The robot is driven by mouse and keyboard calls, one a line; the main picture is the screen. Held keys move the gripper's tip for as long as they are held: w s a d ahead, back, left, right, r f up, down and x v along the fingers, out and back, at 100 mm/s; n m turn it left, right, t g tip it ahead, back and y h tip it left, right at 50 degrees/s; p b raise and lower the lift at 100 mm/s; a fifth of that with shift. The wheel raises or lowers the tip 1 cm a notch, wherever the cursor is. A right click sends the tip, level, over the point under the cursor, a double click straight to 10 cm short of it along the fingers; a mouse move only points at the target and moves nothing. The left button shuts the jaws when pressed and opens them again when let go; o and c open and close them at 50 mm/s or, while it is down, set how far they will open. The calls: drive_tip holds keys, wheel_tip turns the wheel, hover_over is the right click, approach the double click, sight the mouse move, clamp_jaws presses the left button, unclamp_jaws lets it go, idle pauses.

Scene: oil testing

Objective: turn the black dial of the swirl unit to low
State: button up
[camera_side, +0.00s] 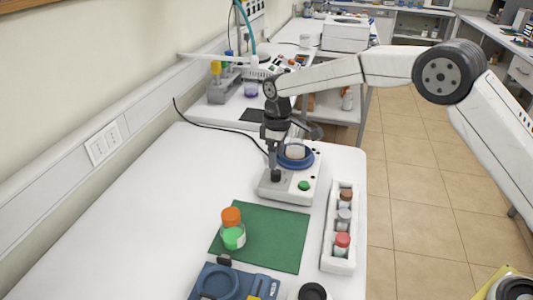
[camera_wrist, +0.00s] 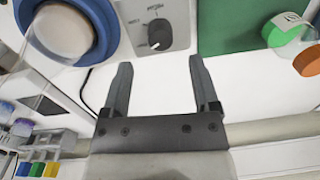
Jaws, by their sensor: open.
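The swirl unit (camera_side: 288,192) is a white box on the white table, with a blue round platform (camera_side: 296,157) on top, a green button (camera_side: 304,186) and a black dial (camera_side: 275,176). In the wrist view the black dial (camera_wrist: 160,33) has a white mark on its lower left edge; printed labels around it are too small to read. My gripper (camera_side: 273,165) points down over the dial in the side view. In the wrist view my gripper (camera_wrist: 159,62) is open and empty, and the dial lies just beyond the gap between its fingertips, apparently not gripped.
A white rack (camera_side: 338,250) of small bottles stands to the right. A blue device (camera_side: 235,283) is at the front. A black cable runs behind the unit. The left table area is clear.

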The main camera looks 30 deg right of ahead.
sight(276, 171)
drive_tip(key=shift+f, duration=2.45)
clamp_jaws()
